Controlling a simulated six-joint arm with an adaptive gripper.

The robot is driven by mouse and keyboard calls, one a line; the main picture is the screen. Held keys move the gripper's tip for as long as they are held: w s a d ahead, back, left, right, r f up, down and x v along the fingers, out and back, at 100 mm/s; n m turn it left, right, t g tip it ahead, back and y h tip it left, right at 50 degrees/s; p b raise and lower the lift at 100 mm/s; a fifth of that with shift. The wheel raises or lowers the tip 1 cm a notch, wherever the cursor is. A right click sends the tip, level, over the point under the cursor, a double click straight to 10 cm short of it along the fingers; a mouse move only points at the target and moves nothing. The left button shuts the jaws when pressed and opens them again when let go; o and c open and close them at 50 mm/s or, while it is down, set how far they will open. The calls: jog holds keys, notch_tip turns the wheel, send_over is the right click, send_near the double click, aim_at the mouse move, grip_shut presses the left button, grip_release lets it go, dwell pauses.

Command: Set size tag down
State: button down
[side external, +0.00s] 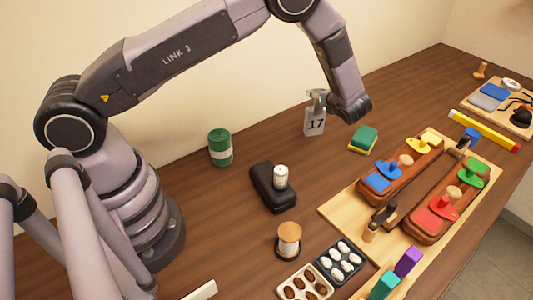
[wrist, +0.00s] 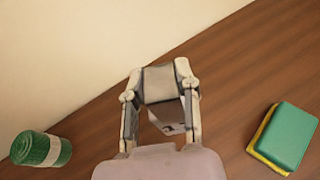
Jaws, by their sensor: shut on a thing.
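The size tag (side external: 315,122) is a pale grey card with a dark "17" on its face. It is upright near the back of the table in the side view. My gripper (side external: 318,97) is shut on its upper part, coming from the right. In the wrist view my gripper (wrist: 158,85) has a finger on either side of the tag (wrist: 172,118), and only part of its marking shows. I cannot tell whether its lower edge touches the table.
A green and yellow sponge (side external: 363,139) lies to the right. A black case (side external: 273,187) with a small white canister (side external: 281,177) is in front. A wooden board (side external: 340,211) with saddle parts lies further right. Bare table surrounds the tag.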

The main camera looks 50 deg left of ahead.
aim_at(317, 104)
jog(key=shift+w+f, duration=0.15)
jog(key=shift+f, duration=0.75)
jog(key=shift+w+f, duration=0.1)
jog(key=shift+f, duration=0.8)
jog(key=c, duration=0.8)
grip_release()
jog(key=shift+f, duration=0.15)
